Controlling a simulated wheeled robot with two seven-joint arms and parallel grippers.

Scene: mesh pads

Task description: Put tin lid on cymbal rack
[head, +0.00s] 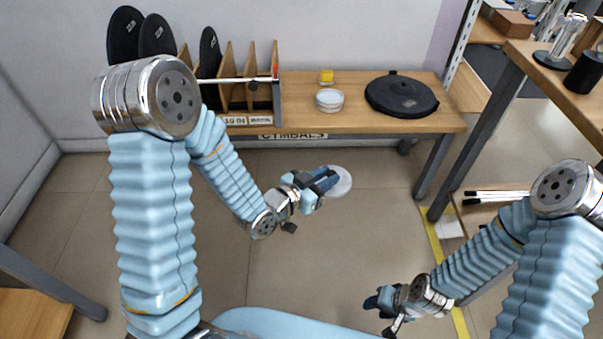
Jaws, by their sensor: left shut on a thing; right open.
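The tin lid (342,181) is a pale round disc. My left gripper (328,181) is shut on its left edge and holds it in front of the table, over the floor. The gripper fingers cover part of the lid. The cymbal rack (277,88) stands on the left of the table against the wall, with upright wooden dividers. Black cymbal-like discs (159,36) stand upright in it, and my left arm hides part of it. My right gripper (372,303) is open and empty, low over the floor at the lower right.
The wooden table (365,121) carries a pale round tin (330,101), a small yellow object (326,77) and a flat black round case (401,94). A "CYMBALS" label (293,136) is on its front edge. Another wooden table (552,76) stands at right. Floor between is clear.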

